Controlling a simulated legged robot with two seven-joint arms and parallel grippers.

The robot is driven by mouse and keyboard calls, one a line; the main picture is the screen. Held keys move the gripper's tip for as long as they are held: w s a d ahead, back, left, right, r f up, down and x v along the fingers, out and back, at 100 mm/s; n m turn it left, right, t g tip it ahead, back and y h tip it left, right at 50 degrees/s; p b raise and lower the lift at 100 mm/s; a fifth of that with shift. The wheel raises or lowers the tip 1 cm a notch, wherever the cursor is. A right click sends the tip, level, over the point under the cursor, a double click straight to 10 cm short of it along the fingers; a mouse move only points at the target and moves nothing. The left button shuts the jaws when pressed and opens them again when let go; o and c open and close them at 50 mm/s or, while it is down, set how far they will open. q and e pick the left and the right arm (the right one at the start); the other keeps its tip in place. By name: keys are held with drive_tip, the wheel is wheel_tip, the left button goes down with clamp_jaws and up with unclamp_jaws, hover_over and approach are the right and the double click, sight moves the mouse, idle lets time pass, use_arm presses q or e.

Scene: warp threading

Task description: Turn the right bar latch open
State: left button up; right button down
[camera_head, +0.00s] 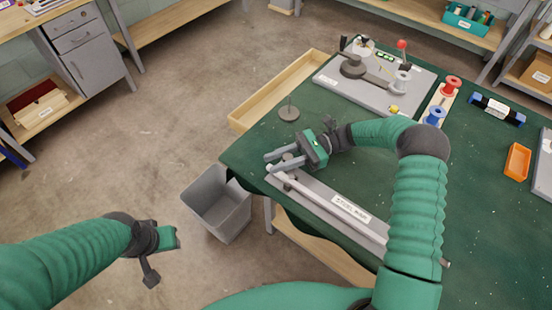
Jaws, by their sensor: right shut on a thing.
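A grey bar fixture (318,203) with a white label lies along the near-left edge of the green table, with a light rod along it. A small grey latch knob (288,157) stands at its far-left end. My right gripper (281,161) reaches in from the right, its two grey fingers closed around the knob, one on each side. The fingers partly hide the knob, so how far it is turned cannot be told. My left gripper (168,245) hangs over the floor at the left, away from the table; its fingers are not clear.
A grey bin (218,204) stands on the floor beside the table (480,230). A grey plate with a crank device (352,67), red and blue spools (434,114), a blue-ended cylinder (497,110) and an orange tray (517,161) sit on the table.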

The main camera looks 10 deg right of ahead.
drive_tip(key=n+g, duration=0.1)
drive_tip(key=g+b, duration=0.1)
drive_tip(key=n+g+h, duration=0.1)
drive_tip(key=g, duration=0.1)
drive_tip(key=shift+s+d+f+n, duration=0.15)
drive_tip(key=shift+s+f+n, duration=0.05)
drive_tip(key=shift+s+n, duration=0.1)
drive_tip(key=shift+s+d+r+n+g+h+b, duration=0.15)
drive_tip(key=shift+n+g+h+b, duration=0.15)
drive_tip(key=shift+n+g+h, duration=0.35)
drive_tip(key=shift+s+n+g+h+b, duration=0.1)
drive_tip(key=shift+n+g+h+b, duration=0.3)
drive_tip(key=shift+g, duration=0.45)
drive_tip(key=shift+r+n+g, duration=0.1)
drive_tip(key=shift+n+g, duration=0.15)
drive_tip(key=shift+g, duration=0.05)
drive_tip(key=c, duration=1.5)
unclamp_jaws()
drive_tip(key=shift+c, duration=0.2)
drive_tip(key=o, duration=0.4)
drive_tip(key=shift+d, duration=0.1)
